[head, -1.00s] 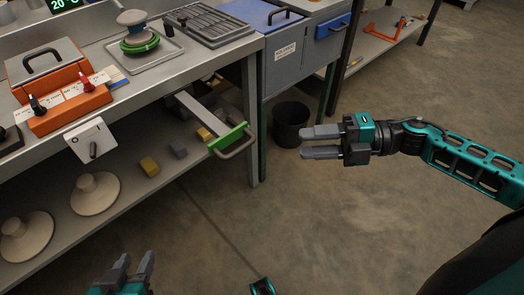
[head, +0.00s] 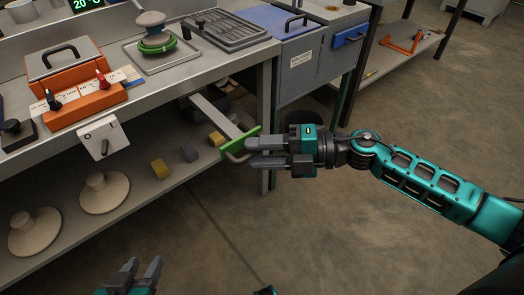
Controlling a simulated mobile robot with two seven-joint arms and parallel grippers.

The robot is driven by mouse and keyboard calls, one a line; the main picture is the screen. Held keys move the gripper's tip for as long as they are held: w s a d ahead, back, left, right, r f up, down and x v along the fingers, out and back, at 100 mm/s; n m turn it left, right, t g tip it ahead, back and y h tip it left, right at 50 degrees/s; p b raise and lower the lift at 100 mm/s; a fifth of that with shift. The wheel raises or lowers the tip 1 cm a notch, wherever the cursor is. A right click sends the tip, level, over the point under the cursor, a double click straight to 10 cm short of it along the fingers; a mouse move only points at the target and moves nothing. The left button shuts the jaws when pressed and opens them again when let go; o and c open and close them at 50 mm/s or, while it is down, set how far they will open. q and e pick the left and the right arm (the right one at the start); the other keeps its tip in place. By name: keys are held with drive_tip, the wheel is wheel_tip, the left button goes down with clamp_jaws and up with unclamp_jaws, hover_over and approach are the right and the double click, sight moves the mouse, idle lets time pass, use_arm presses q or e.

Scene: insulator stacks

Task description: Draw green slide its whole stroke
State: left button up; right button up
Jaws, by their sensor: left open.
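The green slide (head: 246,139) is a long light strip with a green front plate and a grey bar handle (head: 236,156). It sticks out below the edge of the bench. My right gripper (head: 251,152) is level with the handle. Its fingers point left, and their tips overlap the handle and lower part of the green plate in the picture. Whether they are closed on the handle or only around it is unclear. My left gripper (head: 141,271) is open and empty at the bottom left, away from the slide.
The lower shelf holds two pale disc-shaped pieces (head: 104,195) and small blocks (head: 160,168). A white switch plate (head: 103,137) hangs below the bench's front edge. A dark bin (head: 304,117) stands behind my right gripper. The floor (head: 330,240) in front is clear.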

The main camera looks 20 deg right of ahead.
clamp_jaws()
idle(0.6)
